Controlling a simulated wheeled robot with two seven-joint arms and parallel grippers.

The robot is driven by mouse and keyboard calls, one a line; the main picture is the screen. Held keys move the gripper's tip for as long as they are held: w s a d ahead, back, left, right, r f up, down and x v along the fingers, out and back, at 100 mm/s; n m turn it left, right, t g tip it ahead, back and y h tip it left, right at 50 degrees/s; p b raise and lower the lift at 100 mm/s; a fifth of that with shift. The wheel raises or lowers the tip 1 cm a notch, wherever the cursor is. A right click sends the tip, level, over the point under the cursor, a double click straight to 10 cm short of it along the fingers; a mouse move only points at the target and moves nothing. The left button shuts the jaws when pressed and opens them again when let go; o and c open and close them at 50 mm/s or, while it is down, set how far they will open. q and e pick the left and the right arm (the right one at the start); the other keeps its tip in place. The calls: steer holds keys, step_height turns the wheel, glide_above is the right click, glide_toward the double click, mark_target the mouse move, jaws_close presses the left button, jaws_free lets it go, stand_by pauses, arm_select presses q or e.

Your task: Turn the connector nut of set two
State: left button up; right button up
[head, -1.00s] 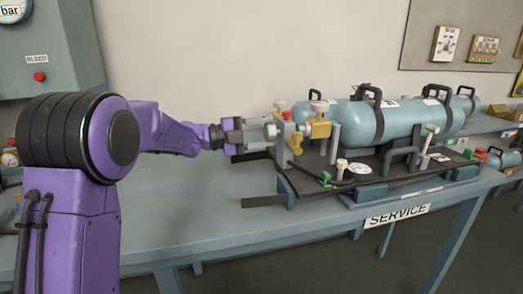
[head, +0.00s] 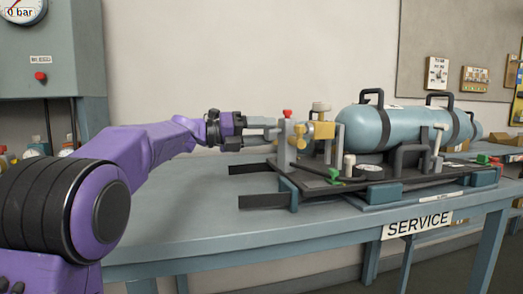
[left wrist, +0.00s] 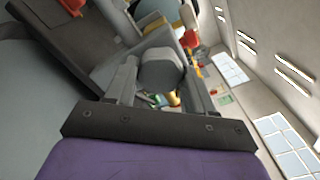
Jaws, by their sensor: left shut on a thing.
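A breathing set with a blue-grey cylinder (head: 385,131) lies on a dark backplate (head: 318,173) on the bench. At its left end are a brass-yellow valve block (head: 322,130) and an upright grey post (head: 283,145) with a red top. My left gripper (head: 268,135) reaches in from the left, level with the valve. It is shut on a grey faceted nut (left wrist: 160,72), which sits between the two fingers in the left wrist view. The fingers hide much of the nut in the head view. I cannot read which set this is. My right gripper is not in view.
The bench (head: 180,215) has free room to the left and front of the set. Dark straps (head: 262,201) stick out leftward from the backplate. A grey cabinet (head: 45,70) with a gauge stands at the left. Small boards (head: 437,72) hang at the back right.

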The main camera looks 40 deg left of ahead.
arm_select(q)
steer(key=m+b, duration=0.2)
steer(key=b, duration=0.1)
steer(key=f+m+b, duration=0.1)
steer(key=m+b, duration=0.1)
steer(key=m, duration=0.1)
steer(key=shift+d+m+b, duration=0.1)
steer(key=shift+m+b, duration=0.2)
steer(key=shift+b, duration=0.1)
steer(key=m+b, duration=0.3)
steer(key=m, duration=0.1)
steer(key=shift+r, duration=0.15)
steer(key=shift+w+r+m+b, duration=0.1)
steer(key=shift+m+b, duration=0.55)
steer(key=shift+m, duration=0.45)
steer(key=shift+r+m+b, duration=0.1)
steer(key=shift+m+b, duration=0.25)
steer(key=shift+m, duration=0.35)
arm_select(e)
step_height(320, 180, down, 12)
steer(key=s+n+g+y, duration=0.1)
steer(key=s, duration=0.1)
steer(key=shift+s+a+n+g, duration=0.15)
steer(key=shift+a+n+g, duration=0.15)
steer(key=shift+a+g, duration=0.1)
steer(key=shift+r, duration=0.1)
arm_select(q)
steer(key=o, duration=1)
steer(key=shift+d+r, duration=0.1)
steer(key=shift+o, duration=0.2)
